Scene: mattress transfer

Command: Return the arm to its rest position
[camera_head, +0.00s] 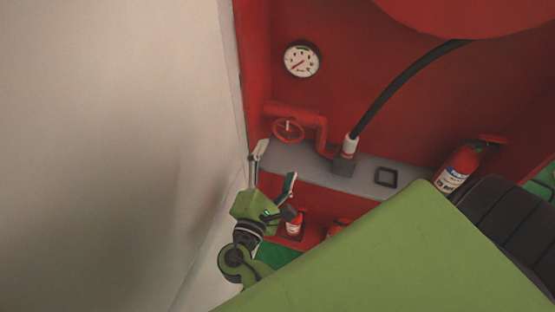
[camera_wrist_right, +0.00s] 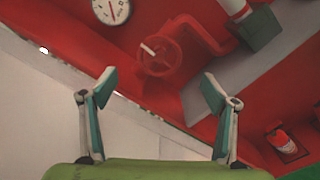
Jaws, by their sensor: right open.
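My right gripper (camera_head: 274,166) is open and empty in the head view, beside the white wall and in front of the red alcove. Its two fingers are spread apart, and they also frame the bottom half of the right wrist view (camera_wrist_right: 158,88). A red valve wheel (camera_head: 288,131) on a red pipe is just beyond the fingertips, and it shows between and above them in the wrist view (camera_wrist_right: 160,55). The fingers appear apart from it. My left gripper is out of view.
A white wall (camera_head: 95,140) stands close on the left. The red alcove holds a gauge (camera_head: 302,60), a black hose (camera_head: 400,82), a grey ledge (camera_head: 290,155) and a fire extinguisher (camera_head: 457,169). A smaller red extinguisher (camera_head: 293,224) stands below the ledge.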

